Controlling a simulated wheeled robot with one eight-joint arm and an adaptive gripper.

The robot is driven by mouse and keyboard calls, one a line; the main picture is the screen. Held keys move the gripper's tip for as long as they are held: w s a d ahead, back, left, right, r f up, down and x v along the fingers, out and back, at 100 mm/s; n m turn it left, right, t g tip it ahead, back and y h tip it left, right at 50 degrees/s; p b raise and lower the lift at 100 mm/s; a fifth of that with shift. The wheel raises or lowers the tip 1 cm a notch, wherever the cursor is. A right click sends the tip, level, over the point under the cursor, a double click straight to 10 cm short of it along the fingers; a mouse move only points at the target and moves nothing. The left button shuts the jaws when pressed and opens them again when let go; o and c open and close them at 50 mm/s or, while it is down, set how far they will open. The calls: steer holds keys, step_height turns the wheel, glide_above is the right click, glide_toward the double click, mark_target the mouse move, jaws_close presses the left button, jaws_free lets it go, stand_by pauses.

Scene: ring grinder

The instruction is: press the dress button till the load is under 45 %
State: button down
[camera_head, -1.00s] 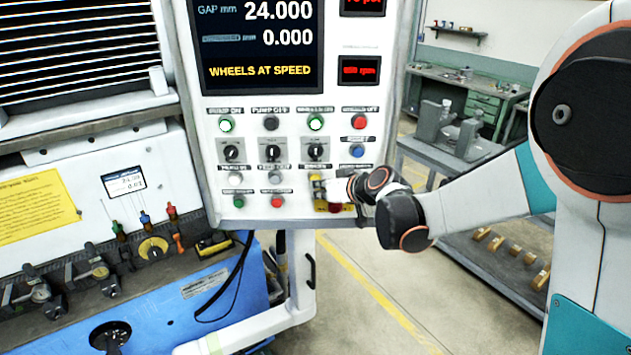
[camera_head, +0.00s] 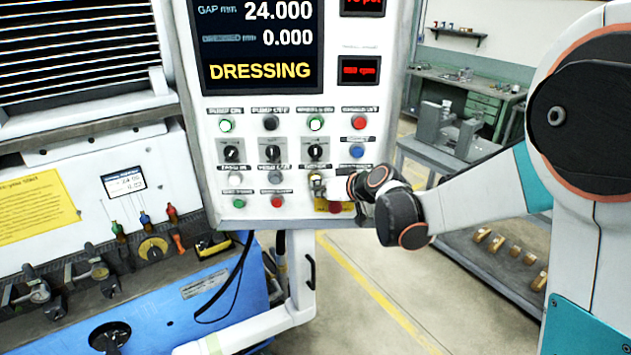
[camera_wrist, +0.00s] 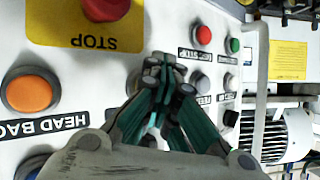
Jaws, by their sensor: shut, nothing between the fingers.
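The control panel (camera_head: 235,150) fills the middle of the head view. Its screen (camera_head: 262,45) reads DRESSING in yellow, with GAP mm 24.000 and 0.000 below. My gripper (camera_head: 317,186) is at the panel's lower right, its fingertips against or very near the panel face. In the wrist view my gripper (camera_wrist: 168,68) is shut and empty, tips together over the button area. The dress button is hidden behind the fingers. A red display (camera_head: 362,5) is cut off by the top edge; its value and whether it shows load cannot be read surely.
A red stop button (camera_wrist: 105,8) on a yellow plate (camera_wrist: 70,35) and an orange HEAD BACK button (camera_wrist: 30,92) lie near my fingers. Red (camera_wrist: 202,35) and green (camera_wrist: 233,46) buttons are on the other side. A second red display (camera_head: 360,70) shows rpm.

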steer(key=shift+s, duration=0.9)
steer(key=s, duration=0.5)
steer(key=shift+b, duration=0.4)
